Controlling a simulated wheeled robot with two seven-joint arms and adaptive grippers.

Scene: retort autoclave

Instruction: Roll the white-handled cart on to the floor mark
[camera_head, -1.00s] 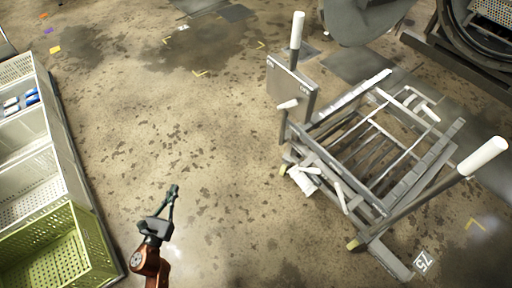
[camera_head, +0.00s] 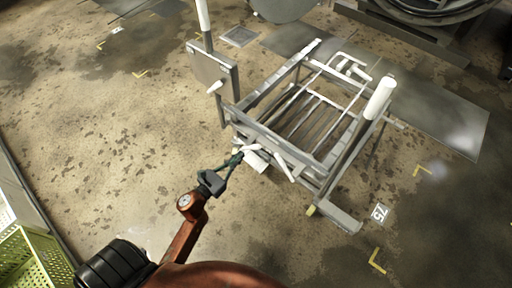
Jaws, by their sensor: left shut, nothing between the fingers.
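The grey metal cart (camera_head: 262,125) with white handles stands right of centre, with a slatted open deck. One upright white handle (camera_head: 380,97) is at its right front and another (camera_head: 204,14) at its rear left. My left gripper (camera_head: 238,158) is shut, with its tip at the cart's near left side, close to short white bars (camera_head: 256,160); I cannot tell whether it touches them. Yellow corner marks (camera_head: 376,262) and a tag reading 75 (camera_head: 381,212) lie on the floor right of the cart. More yellow corners (camera_head: 142,74) lie at the upper left. My right gripper is not in view.
A green perforated crate (camera_head: 35,255) is at the lower left edge. Dark machinery (camera_head: 420,22) stands at the top right, and a grey floor plate (camera_head: 440,120) lies right of the cart. The floor at left is clear.

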